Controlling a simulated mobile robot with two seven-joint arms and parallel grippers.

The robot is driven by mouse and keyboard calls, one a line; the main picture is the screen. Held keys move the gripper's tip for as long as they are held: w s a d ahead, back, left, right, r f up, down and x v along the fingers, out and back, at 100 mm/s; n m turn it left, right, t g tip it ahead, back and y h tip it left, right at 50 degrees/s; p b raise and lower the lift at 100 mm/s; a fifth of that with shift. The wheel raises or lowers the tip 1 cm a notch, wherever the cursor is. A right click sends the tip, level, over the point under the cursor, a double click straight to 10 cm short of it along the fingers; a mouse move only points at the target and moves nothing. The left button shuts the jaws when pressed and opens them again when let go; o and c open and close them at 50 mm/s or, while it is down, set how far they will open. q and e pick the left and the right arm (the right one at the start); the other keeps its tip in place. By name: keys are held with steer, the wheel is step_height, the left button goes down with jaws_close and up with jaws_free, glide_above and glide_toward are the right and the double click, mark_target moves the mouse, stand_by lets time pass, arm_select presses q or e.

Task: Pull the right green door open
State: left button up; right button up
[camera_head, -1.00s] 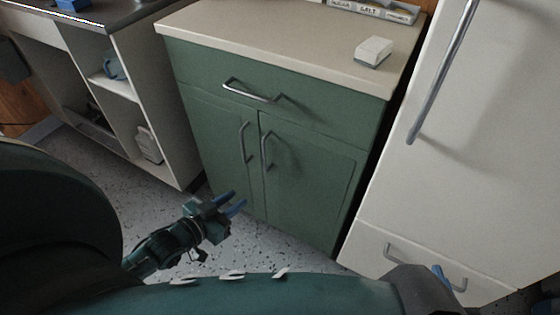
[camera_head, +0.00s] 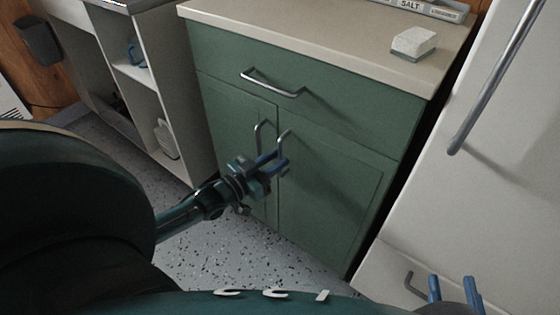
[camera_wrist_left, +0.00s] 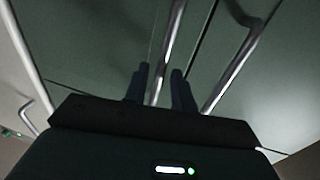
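The right green door (camera_head: 330,195) is shut in the green cabinet's front. Its upright metal handle (camera_head: 281,138) stands near the middle seam, beside the left door's handle (camera_head: 258,136). My left gripper (camera_head: 272,160) is at the lower part of the right door's handle. The left wrist view appears upside down; there the right door's handle (camera_wrist_left: 170,45) runs between the two open fingers (camera_wrist_left: 158,85), with gaps beside it. The left door's handle (camera_wrist_left: 237,65) is outside them. My right gripper (camera_head: 455,288) is open and empty at the lower right, before the white unit.
A drawer with a metal handle (camera_head: 270,84) is above the doors. A white block (camera_head: 413,43) lies on the countertop (camera_head: 320,40). A tall white unit (camera_head: 500,160) stands to the right, open shelves (camera_head: 145,90) to the left. Speckled floor is clear in front.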

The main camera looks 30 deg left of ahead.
arm_select(q)
steer(key=shift+x, duration=1.05)
jaws_close()
